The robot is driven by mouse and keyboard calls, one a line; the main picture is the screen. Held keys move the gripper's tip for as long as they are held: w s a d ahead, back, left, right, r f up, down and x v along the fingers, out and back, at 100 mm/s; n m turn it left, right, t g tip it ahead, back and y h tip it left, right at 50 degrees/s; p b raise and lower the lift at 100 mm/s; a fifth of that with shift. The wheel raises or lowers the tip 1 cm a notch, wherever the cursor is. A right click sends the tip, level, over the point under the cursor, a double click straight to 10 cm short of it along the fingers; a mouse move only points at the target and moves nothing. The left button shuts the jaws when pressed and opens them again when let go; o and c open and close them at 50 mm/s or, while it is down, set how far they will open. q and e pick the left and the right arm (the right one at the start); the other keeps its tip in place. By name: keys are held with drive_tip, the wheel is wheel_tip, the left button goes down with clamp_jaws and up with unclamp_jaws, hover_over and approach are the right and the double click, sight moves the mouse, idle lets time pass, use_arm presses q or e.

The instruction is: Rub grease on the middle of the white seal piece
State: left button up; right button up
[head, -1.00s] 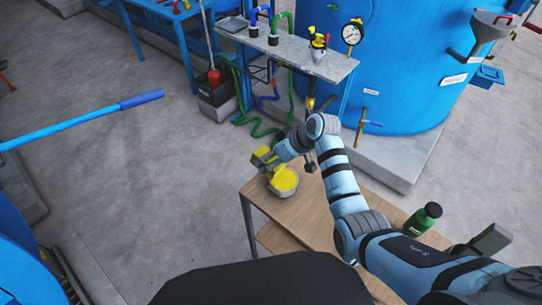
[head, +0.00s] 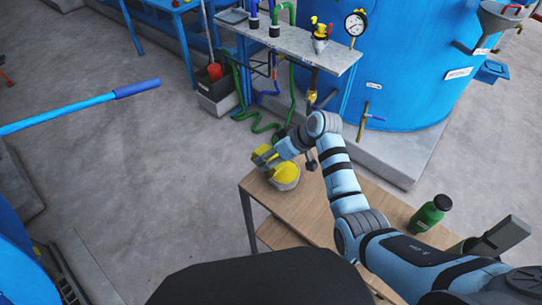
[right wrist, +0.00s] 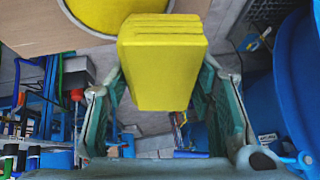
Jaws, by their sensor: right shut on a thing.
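My right gripper (head: 266,157) is shut on a yellow sponge-like block, which fills the space between its fingers in the right wrist view (right wrist: 163,62). The gripper is at the far left end of the wooden table, close by a round grey bowl (head: 287,185). Yellow grease (right wrist: 118,12) shows in the bowl at the top of the right wrist view. The block overlaps the bowl's edge in that view; whether they touch I cannot tell. I cannot make out the white seal piece in either view. My left gripper is out of view.
A green bottle with a black cap (head: 430,214) stands on the wooden table (head: 318,208). Behind are a grey bench (head: 300,44) with a gauge and hoses, and a large blue tank (head: 420,90). A blue bar (head: 85,106) juts in at left above open floor.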

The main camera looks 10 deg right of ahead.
sight(261, 151)
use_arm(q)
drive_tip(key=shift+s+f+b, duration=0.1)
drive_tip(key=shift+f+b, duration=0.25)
use_arm(e)
drive_tip(key=shift+f, duration=0.6)
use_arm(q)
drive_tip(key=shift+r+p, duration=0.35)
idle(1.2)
use_arm(e)
wheel_tip(261, 151, up, 7)
drive_tip(key=p, duration=0.8)
drive_tip(key=shift+r, duration=0.1)
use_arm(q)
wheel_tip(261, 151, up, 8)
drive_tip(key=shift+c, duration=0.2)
